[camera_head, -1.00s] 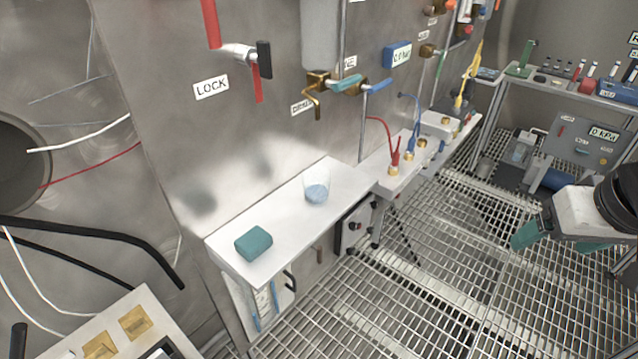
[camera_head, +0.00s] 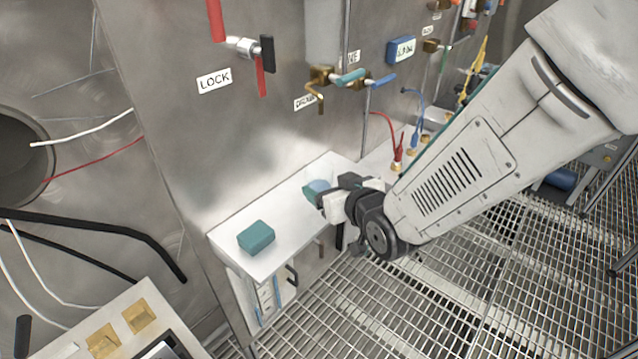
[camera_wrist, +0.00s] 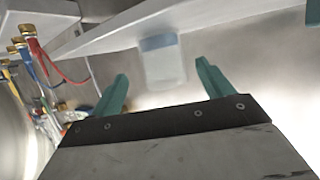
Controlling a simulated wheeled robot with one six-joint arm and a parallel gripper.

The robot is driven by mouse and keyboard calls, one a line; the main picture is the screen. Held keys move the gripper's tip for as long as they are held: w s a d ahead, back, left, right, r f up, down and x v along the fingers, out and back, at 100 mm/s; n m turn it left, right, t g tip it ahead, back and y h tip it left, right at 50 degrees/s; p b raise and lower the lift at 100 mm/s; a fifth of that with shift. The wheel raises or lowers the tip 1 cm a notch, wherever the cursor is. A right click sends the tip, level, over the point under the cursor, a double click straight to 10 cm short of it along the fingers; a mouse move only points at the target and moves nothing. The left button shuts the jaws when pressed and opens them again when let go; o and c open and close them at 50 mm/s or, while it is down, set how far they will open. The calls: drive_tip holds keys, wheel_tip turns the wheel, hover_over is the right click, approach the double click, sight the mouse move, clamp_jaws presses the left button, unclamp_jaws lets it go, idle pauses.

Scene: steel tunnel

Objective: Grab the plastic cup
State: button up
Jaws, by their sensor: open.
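The clear plastic cup (camera_head: 319,186), with a bluish bottom, stands on the white shelf against the steel wall. My gripper (camera_head: 314,199) reaches in from the right in the head view and hides much of the cup. In the wrist view the cup (camera_wrist: 162,62) looks pale and translucent, with its blue end toward the shelf. It appears in line with the gap between the two teal fingers of my gripper (camera_wrist: 163,84), which are spread apart. The cup lies beyond the fingertips; I cannot tell exactly how far. Nothing is held.
A teal block (camera_head: 256,237) lies on the white shelf (camera_head: 283,252), left of the cup. A brass tap (camera_head: 318,92) and valve handles stick out from the wall above. Red and blue cables (camera_head: 384,125) stand to the right. Metal grating lies below the shelf.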

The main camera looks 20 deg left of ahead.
sight(325, 182)
drive_tip(key=x, duration=0.5)
drive_tip(key=shift+a+r, duration=0.1)
drive_tip(key=shift+a, duration=0.2)
drive_tip(key=c, duration=1.1)
drive_tip(key=shift+r, duration=0.1)
